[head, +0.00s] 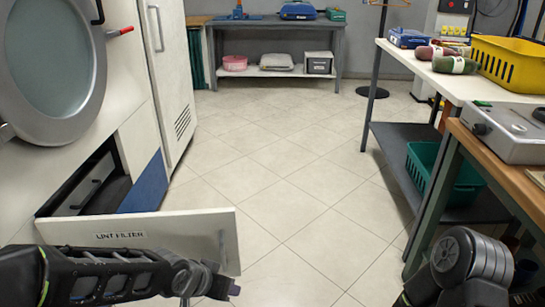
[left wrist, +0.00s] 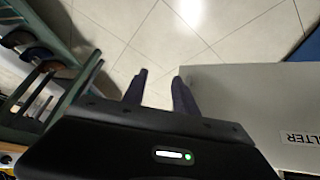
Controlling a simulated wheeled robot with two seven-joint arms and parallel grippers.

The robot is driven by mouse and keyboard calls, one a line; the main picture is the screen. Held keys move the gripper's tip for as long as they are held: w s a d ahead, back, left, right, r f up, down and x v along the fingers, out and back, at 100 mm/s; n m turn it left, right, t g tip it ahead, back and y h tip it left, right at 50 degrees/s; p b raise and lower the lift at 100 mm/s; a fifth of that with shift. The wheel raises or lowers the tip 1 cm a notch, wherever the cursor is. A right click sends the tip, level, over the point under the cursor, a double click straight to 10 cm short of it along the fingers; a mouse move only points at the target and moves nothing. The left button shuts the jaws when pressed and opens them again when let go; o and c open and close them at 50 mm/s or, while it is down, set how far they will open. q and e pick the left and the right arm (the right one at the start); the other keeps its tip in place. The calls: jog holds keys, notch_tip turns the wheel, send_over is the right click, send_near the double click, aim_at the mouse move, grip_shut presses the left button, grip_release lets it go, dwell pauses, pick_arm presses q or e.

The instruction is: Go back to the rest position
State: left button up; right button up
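My left gripper (head: 212,284) is low at the front left in the head view, in front of the open lint filter flap (head: 150,228) near its handle. In the left wrist view its two dark fingers (left wrist: 160,92) stand apart with only floor tiles between them. The flap's grey panel (left wrist: 245,95) lies right beside the right finger there; I cannot tell if they touch. My right arm (head: 470,262) shows at the lower right of the head view, but its gripper is out of sight.
The machine with the round door (head: 52,60) stands on the left, its lower compartment (head: 92,185) open. The tiled floor (head: 275,170) between is clear.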

pick_arm(q)
jog(key=s+d+f+n+g, duration=0.15)
jog(key=s+f, duration=0.35)
jog(key=f, duration=0.6)
jog(key=s+d+f+n+g, duration=0.1)
jog(key=s+f+n, duration=0.2)
jog(key=s+f, duration=0.55)
jog(key=s+f+n+g+p, duration=0.1)
jog(key=s+f+n+g, duration=0.1)
jog(key=s+f, duration=0.4)
notch_tip(320, 180, up, 25)
jog(key=d+h+p, duration=0.1)
jog(key=p, duration=2.5)
jog(key=shift+d+m, duration=0.2)
jog(key=shift+m, duration=0.15)
jog(key=shift+r+g, duration=0.1)
jog(key=shift+g, duration=0.15)
